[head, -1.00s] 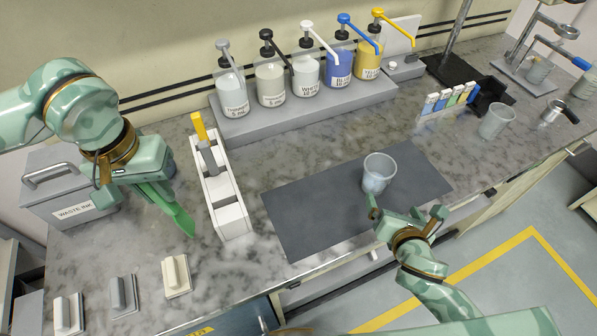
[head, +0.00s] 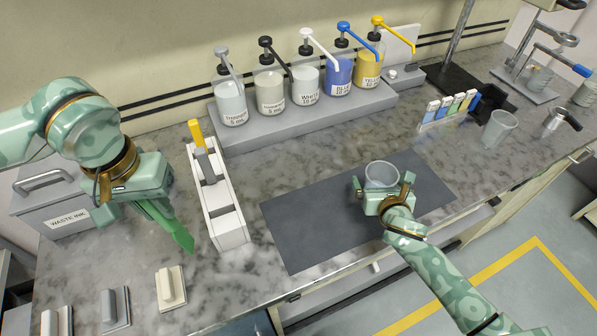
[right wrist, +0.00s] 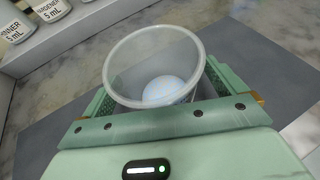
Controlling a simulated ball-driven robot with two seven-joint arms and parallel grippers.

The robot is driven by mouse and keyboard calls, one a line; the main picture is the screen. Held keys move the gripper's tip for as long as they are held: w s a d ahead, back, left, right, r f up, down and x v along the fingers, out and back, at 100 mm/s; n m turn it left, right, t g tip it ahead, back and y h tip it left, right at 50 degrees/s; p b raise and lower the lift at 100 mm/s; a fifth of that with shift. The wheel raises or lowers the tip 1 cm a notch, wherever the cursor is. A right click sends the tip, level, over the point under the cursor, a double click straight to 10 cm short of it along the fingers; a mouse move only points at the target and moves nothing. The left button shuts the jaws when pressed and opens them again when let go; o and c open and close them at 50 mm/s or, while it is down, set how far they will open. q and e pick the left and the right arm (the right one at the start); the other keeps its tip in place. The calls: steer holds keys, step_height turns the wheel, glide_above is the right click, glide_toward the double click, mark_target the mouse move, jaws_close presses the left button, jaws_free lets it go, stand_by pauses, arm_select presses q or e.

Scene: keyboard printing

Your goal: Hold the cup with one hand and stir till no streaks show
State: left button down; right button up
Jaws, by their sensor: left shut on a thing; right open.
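A translucent cup (head: 381,174) stands upright on the dark grey mat. My right gripper (head: 384,190) is open at the cup's near side, with its fingers to either side of the cup. My left gripper (head: 150,205) is shut on a green, flat, pointed tool (head: 172,230), which looks like a spatula. It hangs over the counter left of the white rack, well away from the cup.
The white rack (head: 232,232) holds a yellow-handled tool (head: 198,138) and stands between the left gripper and the mat (head: 300,230). Several pump bottles (head: 306,82) line the back. A waste ink box (head: 60,225) stands at left. Another cup (head: 499,128) is at right.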

steer(key=c, duration=1.5)
